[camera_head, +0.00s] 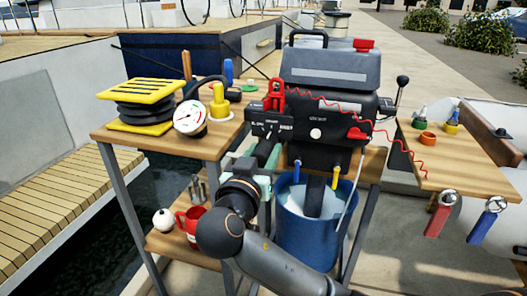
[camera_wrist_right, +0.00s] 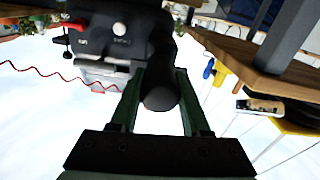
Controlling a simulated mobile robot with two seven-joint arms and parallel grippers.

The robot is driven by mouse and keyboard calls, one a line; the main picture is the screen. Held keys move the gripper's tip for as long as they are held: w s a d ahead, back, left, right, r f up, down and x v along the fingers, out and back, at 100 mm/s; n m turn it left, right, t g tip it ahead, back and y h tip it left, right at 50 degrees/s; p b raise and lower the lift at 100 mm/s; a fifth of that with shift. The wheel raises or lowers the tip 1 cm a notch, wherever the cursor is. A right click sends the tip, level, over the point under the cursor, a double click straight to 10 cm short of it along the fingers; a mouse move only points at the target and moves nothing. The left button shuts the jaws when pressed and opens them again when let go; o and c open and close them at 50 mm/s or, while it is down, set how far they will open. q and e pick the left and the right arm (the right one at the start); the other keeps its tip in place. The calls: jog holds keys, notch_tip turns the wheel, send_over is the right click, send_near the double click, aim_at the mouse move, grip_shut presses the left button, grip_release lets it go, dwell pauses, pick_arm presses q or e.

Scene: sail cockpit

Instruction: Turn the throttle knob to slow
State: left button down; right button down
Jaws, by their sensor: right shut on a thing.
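The throttle knob (camera_head: 264,151) is the black rounded grip on the front of the dark outboard motor (camera_head: 333,70), below a panel (camera_head: 271,127) with small white lettering that I cannot read well. My right gripper (camera_head: 257,163) comes up from below and is shut on the knob. In the right wrist view the knob's round black end (camera_wrist_right: 160,96) sits between the two green fingers of the right gripper (camera_wrist_right: 161,82), one on each side. The knob's turn angle and any mark on it cannot be told. My left gripper is not in view.
A red clip (camera_head: 275,92) with a coiled red cord is at the panel. A yellow-and-black bellows pump (camera_head: 145,103) and a gauge (camera_head: 189,117) stand on the left shelf. A blue bucket (camera_head: 300,235) surrounds the motor's lower leg. A red mug (camera_head: 190,220) stands left of my arm.

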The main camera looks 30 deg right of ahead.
jog(key=n+p, duration=0.4)
jog(key=p, duration=0.1)
jog(key=n+p, duration=0.2)
jog(key=p, duration=0.1)
jog(key=shift+r, duration=0.25)
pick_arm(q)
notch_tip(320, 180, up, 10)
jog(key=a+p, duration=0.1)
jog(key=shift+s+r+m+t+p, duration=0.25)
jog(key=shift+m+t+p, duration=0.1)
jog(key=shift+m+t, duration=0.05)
pick_arm(e)
jog(key=shift+f+n, duration=0.15)
jog(key=shift+n, duration=0.75)
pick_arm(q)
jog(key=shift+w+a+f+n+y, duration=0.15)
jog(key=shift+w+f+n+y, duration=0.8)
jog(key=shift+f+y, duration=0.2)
pick_arm(e)
jog(key=shift+c, duration=1.8)
grip_release()
jog(key=shift+f, duration=0.1)
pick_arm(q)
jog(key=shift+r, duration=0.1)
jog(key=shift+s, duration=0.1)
